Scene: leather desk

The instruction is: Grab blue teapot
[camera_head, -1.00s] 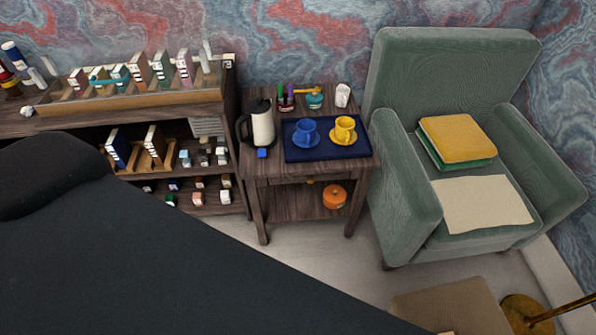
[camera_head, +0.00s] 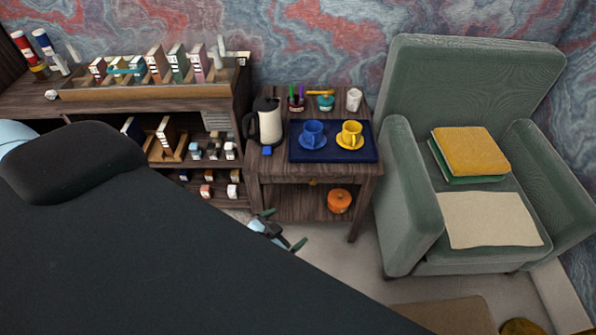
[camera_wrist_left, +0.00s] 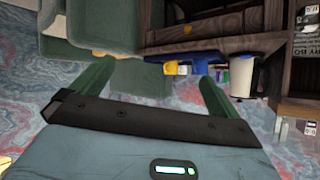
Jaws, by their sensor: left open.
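I see no clear blue teapot. A small teal pot (camera_head: 326,101) with yellow at its top stands at the back of the small wooden table; I cannot tell if it is a teapot. A blue cup (camera_head: 312,134) on a blue saucer and a yellow cup (camera_head: 351,132) on a yellow saucer stand on a dark blue tray (camera_head: 306,156). My left gripper (camera_head: 289,226) is open and empty, below and in front of the table's left side. Its spread green fingers show in the left wrist view (camera_wrist_left: 155,72). My right gripper is not in view.
A white-and-black kettle (camera_head: 270,121) and a small blue cube (camera_head: 267,150) are on the table's left. An orange pot (camera_head: 340,200) sits on its lower shelf. A green armchair (camera_head: 410,205) stands close on the right, a full shelf unit (camera_head: 150,110) on the left.

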